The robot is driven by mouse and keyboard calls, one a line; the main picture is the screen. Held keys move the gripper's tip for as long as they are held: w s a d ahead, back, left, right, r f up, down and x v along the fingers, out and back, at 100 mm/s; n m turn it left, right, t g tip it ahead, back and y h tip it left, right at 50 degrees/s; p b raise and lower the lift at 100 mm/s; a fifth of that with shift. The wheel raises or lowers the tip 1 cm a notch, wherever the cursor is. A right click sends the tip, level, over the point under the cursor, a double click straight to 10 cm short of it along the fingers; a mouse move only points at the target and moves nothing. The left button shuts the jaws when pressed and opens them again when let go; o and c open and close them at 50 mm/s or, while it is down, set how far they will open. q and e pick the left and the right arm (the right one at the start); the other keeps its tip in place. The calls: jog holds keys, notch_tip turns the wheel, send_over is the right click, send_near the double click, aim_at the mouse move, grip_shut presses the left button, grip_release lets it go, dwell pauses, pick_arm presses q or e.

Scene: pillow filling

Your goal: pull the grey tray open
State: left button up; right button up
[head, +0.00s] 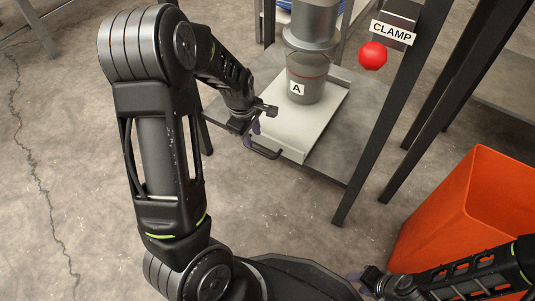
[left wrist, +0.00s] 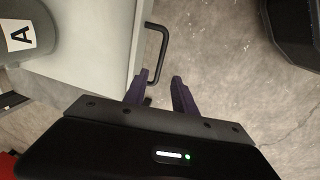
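The light grey tray (head: 316,127) sits in a dark metal frame and carries a grey container labelled A (head: 308,86). A black U-shaped handle (head: 266,153) is on its front edge; it also shows in the left wrist view (left wrist: 163,45). My left gripper (head: 256,127) is just above the tray's front edge beside the handle. In the left wrist view its purple fingers (left wrist: 161,77) are apart, with nothing seen held between them. The left finger overlaps the handle's near end; contact cannot be told. My right gripper (head: 359,279) is at the bottom, its fingers mostly hidden.
A dark frame post (head: 380,125) stands right of the tray, with a CLAMP sign (head: 392,32) and a red knob (head: 372,56). An orange bin (head: 455,215) stands at the right. The concrete floor (head: 300,205) in front of the tray is clear.

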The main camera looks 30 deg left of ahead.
aim_at(256, 150)
pick_arm(q)
jog(key=shift+r, duration=0.1)
jog(key=f+b, duration=0.1)
jog(key=f, duration=0.1)
jog(key=f+b, duration=0.1)
jog(key=f, duration=0.1)
jog(key=w+f+b, duration=0.1)
jog(key=f, duration=0.1)
jog(key=shift+w+f, duration=0.1)
jog(key=shift+f, duration=0.25)
jog(key=shift+w+f+b, duration=0.15)
jog(key=shift+f+b, duration=0.35)
jog(key=shift+f, duration=0.05)
jog(key=shift+c, duration=0.5)
grip_shut()
dwell(0.4)
